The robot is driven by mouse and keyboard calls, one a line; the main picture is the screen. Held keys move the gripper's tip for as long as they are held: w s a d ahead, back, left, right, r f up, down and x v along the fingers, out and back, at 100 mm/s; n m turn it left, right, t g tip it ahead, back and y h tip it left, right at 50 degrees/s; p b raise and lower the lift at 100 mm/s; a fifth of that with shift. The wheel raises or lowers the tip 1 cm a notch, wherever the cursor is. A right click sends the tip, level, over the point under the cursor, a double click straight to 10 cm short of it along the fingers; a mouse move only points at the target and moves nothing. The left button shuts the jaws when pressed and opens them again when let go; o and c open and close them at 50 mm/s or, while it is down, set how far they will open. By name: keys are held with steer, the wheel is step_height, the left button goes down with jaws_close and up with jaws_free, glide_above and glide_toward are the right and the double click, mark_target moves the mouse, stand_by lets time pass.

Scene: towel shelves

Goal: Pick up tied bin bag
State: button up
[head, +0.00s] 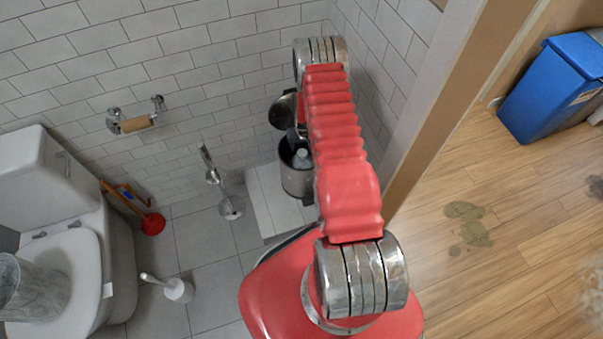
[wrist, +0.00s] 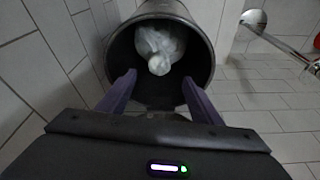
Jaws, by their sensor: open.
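The tied bin bag (wrist: 160,47) is whitish and translucent, with its knot toward my gripper. It sits inside a dark round bin (wrist: 211,60) in the wrist view. In the head view the bag (head: 301,158) shows as a small pale patch in the grey bin (head: 296,183). My gripper (wrist: 160,82) is open and empty, its two purple fingers at the bin's mouth, one on each side below the bag's knot. The fingers look apart from the bag. In the head view my arm hides the gripper's fingers and part of the bin.
The bin stands by a white box (head: 268,200) near the tiled wall. A metal stand (head: 225,190) is left of it. A toilet (head: 75,250), plunger (head: 152,223) and toilet brush (head: 177,290) are further left. A door frame (head: 440,100) is right; a blue bin (head: 550,90) stands beyond it.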

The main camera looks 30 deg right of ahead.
mark_target(302, 152)
steer(key=shift+x, duration=2.7)
steer(key=shift+x, duration=2.6)
steer(key=shift+c, duration=0.7)
jaws_close()
